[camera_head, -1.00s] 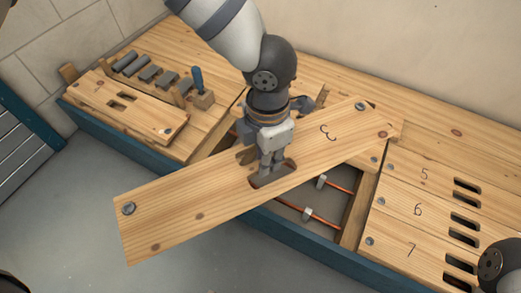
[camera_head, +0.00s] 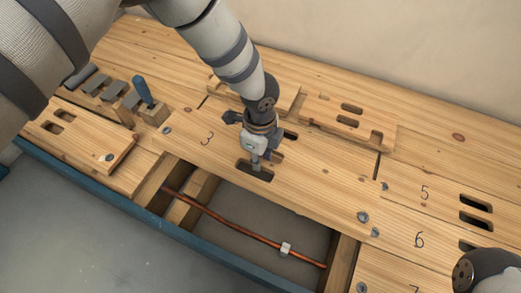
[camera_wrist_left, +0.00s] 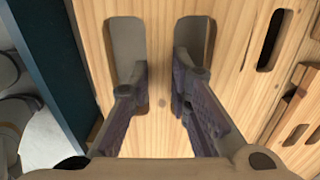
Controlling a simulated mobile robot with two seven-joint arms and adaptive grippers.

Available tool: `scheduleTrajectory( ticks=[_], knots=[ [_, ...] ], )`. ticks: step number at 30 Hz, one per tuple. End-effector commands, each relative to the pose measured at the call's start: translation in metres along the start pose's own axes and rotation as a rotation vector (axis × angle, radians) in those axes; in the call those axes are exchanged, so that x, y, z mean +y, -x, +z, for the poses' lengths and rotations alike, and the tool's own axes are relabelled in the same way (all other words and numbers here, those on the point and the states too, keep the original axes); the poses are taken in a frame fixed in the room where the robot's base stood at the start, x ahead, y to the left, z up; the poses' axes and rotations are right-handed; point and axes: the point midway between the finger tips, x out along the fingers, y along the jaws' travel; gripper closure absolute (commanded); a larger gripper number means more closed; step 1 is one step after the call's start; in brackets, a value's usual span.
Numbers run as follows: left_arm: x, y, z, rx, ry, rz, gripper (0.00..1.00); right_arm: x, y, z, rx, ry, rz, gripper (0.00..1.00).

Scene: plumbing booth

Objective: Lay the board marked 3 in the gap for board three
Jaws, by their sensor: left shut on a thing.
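The board marked 3 (camera_head: 315,185) lies lengthwise across the bench, its figure near the left end and a screw at each end. My left gripper (camera_head: 262,160) is shut on the strip between the board's two slots. In the left wrist view, its fingers (camera_wrist_left: 160,95) reach into both slots of the board (camera_wrist_left: 160,45). The board looks nearly parallel to its neighbours; I cannot tell whether it rests or hovers slightly. An open gap (camera_head: 255,220) with a copper pipe (camera_head: 235,225) shows along its front edge. Any opening beneath the board is hidden.
Boards marked 5 (camera_head: 424,191) and 6 (camera_head: 419,240) lie at the right. Loose slotted boards (camera_head: 340,132) lie behind. A blue-handled tool (camera_head: 143,92) in a wooden block, grey pieces (camera_head: 97,83) and another slotted board (camera_head: 85,138) are at the left.

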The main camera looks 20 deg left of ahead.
Motion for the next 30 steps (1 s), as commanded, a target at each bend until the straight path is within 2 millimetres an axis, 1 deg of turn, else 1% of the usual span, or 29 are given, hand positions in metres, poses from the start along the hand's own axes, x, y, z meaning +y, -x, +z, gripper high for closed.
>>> scheduleTrajectory(
  ticks=[1,8,11,30],
  knots=[
    [-0.001,-0.007,0.000,0.000,0.015,0.000,1.00,0.000,-0.003,-0.001,-0.008,0.001,0.000,0.60],
    [-0.002,-0.011,-0.001,0.001,0.037,-0.004,1.00,0.000,-0.005,-0.001,-0.015,0.001,0.000,0.60],
    [-0.002,-0.016,-0.001,0.001,0.036,-0.003,1.00,0.000,-0.008,-0.002,-0.020,0.002,0.000,0.60],
    [-0.002,-0.062,-0.001,0.001,0.035,-0.001,1.00,0.000,-0.031,-0.013,-0.075,0.009,0.003,0.60]
  ],
)
